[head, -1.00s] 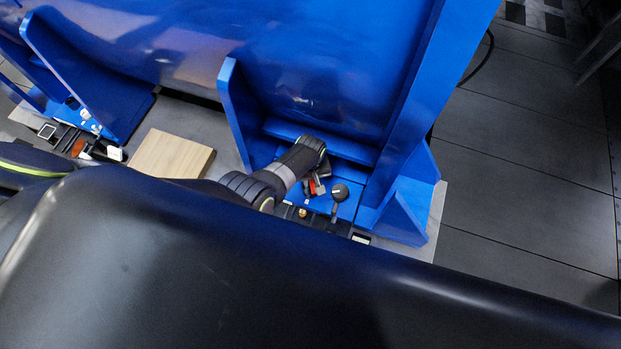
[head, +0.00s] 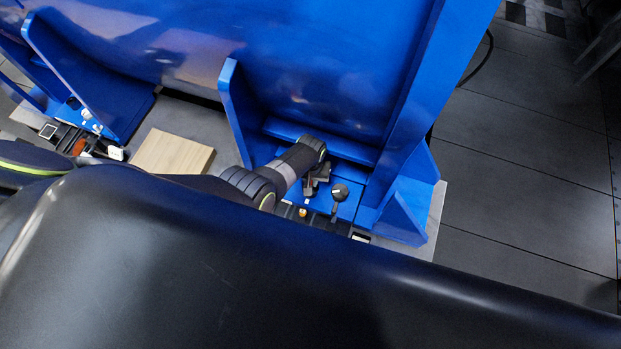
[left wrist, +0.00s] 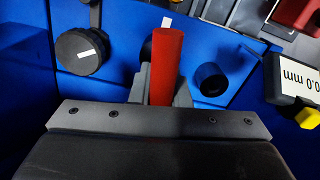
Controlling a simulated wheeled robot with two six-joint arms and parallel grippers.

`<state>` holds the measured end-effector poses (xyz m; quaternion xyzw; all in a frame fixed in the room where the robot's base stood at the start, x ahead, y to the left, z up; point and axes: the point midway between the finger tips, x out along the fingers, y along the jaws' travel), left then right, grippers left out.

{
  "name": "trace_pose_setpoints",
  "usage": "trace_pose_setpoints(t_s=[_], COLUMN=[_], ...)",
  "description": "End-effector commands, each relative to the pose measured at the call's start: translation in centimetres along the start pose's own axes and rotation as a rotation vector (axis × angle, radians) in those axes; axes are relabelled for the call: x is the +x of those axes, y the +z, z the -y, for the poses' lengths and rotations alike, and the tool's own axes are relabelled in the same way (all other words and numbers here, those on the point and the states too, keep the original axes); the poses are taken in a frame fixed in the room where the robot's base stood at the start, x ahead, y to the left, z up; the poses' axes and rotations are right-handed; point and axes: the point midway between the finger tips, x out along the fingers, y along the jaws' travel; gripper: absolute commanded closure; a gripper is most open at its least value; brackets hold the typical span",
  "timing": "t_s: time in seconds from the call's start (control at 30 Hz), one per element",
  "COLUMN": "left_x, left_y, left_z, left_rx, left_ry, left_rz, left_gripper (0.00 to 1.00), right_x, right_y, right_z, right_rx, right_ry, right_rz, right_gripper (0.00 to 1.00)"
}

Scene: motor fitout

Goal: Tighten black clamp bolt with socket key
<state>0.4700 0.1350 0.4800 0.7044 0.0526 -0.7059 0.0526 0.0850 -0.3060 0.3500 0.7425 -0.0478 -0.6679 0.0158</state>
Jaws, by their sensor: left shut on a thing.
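My left gripper (head: 318,180) is low in the blue bay between two upright ribs, its arm coming in from the left. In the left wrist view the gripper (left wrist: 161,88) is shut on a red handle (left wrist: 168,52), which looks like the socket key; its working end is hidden. A dark round socket-like part (left wrist: 209,80) sits on the blue surface just right of the handle. A black round cap with a white mark (left wrist: 80,52) is to the left. I cannot tell which is the clamp bolt. My right gripper is not in view.
A black knob on a stalk (head: 340,192) stands close right of the left gripper. A gauge reading 0.0 mm (left wrist: 293,80) is at the right of the wrist view. A wooden block (head: 172,152) lies left of the blue rib (head: 232,105). Grey floor is clear at right.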

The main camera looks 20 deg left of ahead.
Motion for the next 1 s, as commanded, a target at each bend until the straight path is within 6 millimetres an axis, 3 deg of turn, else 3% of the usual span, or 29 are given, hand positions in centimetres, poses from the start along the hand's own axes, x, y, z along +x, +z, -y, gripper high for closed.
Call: trace_pose_setpoints(t_s=[0.13,0.47,0.8,1.0], left_x=[-0.07,-0.04,-0.04,-0.02], left_y=[-0.03,-0.02,0.00,-0.01], left_z=[0.00,0.01,0.05,0.05], left_rx=[0.099,0.125,0.352,0.360], left_ry=[0.000,0.000,-0.001,-0.001], left_rz=[0.000,0.000,0.001,0.001], left_gripper=[1.00,1.00,1.00,1.00], right_x=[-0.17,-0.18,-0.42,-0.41], right_y=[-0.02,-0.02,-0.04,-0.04], right_z=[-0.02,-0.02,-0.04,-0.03], right_rx=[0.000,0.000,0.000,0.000], right_ry=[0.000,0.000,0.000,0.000], right_rz=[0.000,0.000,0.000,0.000], right_gripper=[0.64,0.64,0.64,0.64])
